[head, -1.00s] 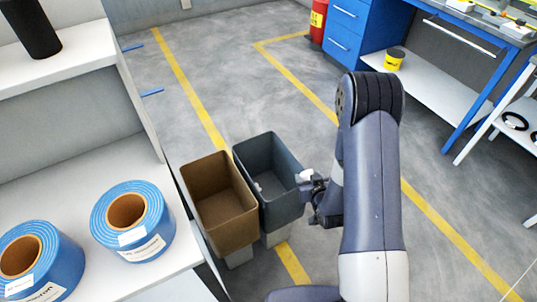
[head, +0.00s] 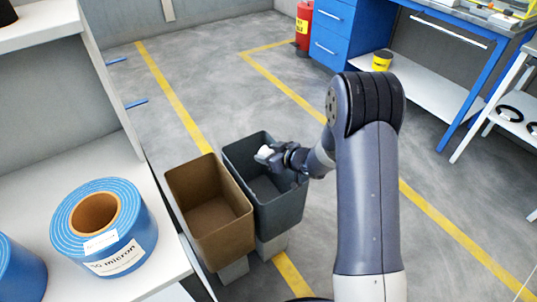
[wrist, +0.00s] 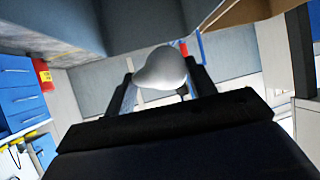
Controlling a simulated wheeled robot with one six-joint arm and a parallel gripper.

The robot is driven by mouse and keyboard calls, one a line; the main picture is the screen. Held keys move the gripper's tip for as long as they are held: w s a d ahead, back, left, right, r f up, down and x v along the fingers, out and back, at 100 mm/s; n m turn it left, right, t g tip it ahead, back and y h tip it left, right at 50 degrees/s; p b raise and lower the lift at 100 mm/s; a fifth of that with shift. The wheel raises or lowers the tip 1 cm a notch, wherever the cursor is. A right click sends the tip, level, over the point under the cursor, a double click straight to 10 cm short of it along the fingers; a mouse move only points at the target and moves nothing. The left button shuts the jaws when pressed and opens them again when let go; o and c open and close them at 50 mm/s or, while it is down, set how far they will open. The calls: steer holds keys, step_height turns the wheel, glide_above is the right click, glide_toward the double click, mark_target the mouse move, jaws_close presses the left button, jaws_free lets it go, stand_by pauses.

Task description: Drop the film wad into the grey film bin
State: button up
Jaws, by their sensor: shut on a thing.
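The film wad (wrist: 162,70) is a small whitish lump between the two dark fingers of my gripper (wrist: 160,85) in the wrist view. In the head view the wad (head: 265,152) shows at the tip of my gripper (head: 272,156). My gripper is shut on it. The grey film bin (head: 283,215) stands open on the floor, and my gripper reaches over its opening from the right. The part of its inside that shows holds nothing I can make out. My gripper and wrist hide part of the bin's right rim.
A brown bin (head: 222,239) stands against the grey bin's left side. A white shelf (head: 150,200) with blue film rolls (head: 103,225) is at the left. A blue workbench (head: 445,95) stands at the back right. Open floor (head: 220,75) lies behind the bins.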

steer(key=shift+f+b, duration=2.1)
steer(key=shift+f, duration=0.4)
steer(key=o, duration=1)
steer(key=shift+o, duration=0.2)
steer(key=p+v, duration=0.2)
steer(key=v, duration=0.9)
steer(key=shift+w+a+f, duration=0.1)
steer(key=shift+f, duration=0.05)
